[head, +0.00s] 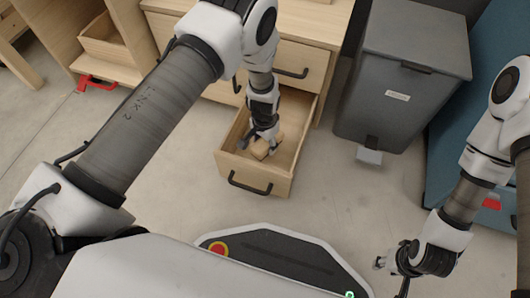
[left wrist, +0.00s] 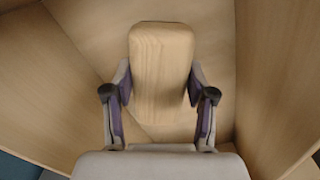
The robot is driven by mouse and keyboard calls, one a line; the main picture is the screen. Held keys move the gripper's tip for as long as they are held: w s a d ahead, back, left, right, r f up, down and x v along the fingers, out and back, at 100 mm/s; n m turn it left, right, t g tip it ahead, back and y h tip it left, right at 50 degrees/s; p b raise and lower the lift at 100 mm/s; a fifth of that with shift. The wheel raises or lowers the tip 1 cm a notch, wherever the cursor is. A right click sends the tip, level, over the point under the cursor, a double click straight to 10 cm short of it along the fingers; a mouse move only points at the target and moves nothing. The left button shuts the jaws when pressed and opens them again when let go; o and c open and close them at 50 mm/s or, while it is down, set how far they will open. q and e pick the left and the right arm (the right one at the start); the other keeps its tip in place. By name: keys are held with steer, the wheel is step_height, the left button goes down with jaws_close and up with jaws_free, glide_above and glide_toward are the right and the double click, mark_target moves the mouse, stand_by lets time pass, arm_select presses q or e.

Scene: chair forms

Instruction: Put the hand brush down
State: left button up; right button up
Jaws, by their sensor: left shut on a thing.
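My left gripper (head: 265,136) reaches down into an open wooden drawer (head: 238,167) in the head view. It is shut on the hand brush (head: 261,149), of which a pale wooden part shows. In the left wrist view the brush (left wrist: 162,75) is a rounded wooden block between the two fingers of my left gripper (left wrist: 160,95). The drawer's floor and walls surround it there. Whether the brush touches the drawer floor I cannot tell, and its bristles are hidden. My right gripper (head: 385,264) hangs above the floor at the lower right, away from the drawer; its fingers are too small to judge.
The drawer belongs to a wooden cabinet (head: 311,58) with a closed drawer above. A grey pedal bin (head: 390,105) stands right of it. A wooden shelf unit with a box (head: 103,40) and a red object (head: 97,85) is at upper left. Floor before the drawer is clear.

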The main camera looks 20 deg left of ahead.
mark_target(265, 148)
arm_select(q)
step_height(265, 148, down, 3)
steer(key=shift+f+b, duration=0.1)
steer(key=shift+b, duration=0.7)
steer(key=shift+r, duration=0.2)
steer(key=shift+c, duration=0.5)
steer(key=shift+f, duration=0.2)
steer(key=o, duration=1.1)
steer(key=shift+r, duration=0.1)
step_height(265, 148, up, 12)
steer(key=p, duration=0.8)
steer(key=shift+r, duration=0.1)
